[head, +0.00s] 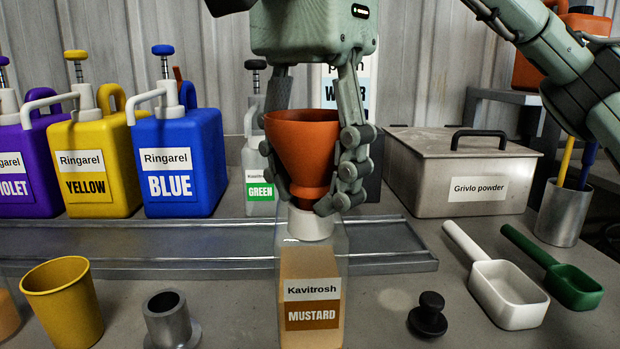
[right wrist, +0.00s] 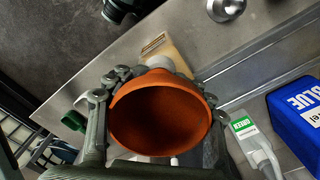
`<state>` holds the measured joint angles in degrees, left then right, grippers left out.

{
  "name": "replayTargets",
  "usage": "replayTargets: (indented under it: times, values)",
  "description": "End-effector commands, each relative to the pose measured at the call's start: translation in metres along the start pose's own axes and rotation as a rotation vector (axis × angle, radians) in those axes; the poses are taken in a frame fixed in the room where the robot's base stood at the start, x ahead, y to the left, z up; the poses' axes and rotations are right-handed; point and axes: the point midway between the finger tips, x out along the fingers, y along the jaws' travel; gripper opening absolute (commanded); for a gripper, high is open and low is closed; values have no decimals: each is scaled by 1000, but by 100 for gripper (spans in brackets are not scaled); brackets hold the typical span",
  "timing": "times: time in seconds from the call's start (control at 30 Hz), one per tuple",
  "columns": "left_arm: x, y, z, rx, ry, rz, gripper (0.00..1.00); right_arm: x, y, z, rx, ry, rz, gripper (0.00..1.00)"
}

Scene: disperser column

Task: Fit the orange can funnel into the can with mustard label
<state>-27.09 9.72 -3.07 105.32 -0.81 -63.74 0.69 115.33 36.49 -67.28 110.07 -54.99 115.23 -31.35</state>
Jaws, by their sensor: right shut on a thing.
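The orange funnel (head: 300,140) is upright in my right gripper (head: 310,195), whose fingers are shut around its lower cone and spout. The clear can with the mustard label (head: 310,262) stands upright on the bench below it. The spout's lower end is directly above the can's white neck (head: 310,224) in the head view; whether it touches or enters the neck I cannot tell. In the right wrist view the funnel's wide mouth (right wrist: 160,115) faces the camera and hides the spout, with the can's white neck (right wrist: 168,64) partly showing beyond its rim. My left gripper is not in view.
Yellow (head: 90,165) and blue (head: 180,160) pump cans stand left, a green-labelled can (head: 258,165) behind the funnel. A metal powder box (head: 455,175) stands right. A black stopper (head: 428,315), white scoop (head: 505,295), yellow cup (head: 65,300) and grey flanged cylinder (head: 170,318) surround the can.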

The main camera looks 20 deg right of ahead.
Motion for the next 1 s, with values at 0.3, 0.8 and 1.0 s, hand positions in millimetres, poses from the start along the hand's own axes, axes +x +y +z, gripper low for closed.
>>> replayTargets:
  times: [0.3,0.8,1.0]
  values:
    - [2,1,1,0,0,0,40,10,1,1,-7,3,19,19]
    - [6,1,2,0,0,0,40,20,0,3,-9,2,19,0]
    - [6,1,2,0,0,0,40,20,0,3,-10,0,18,51]
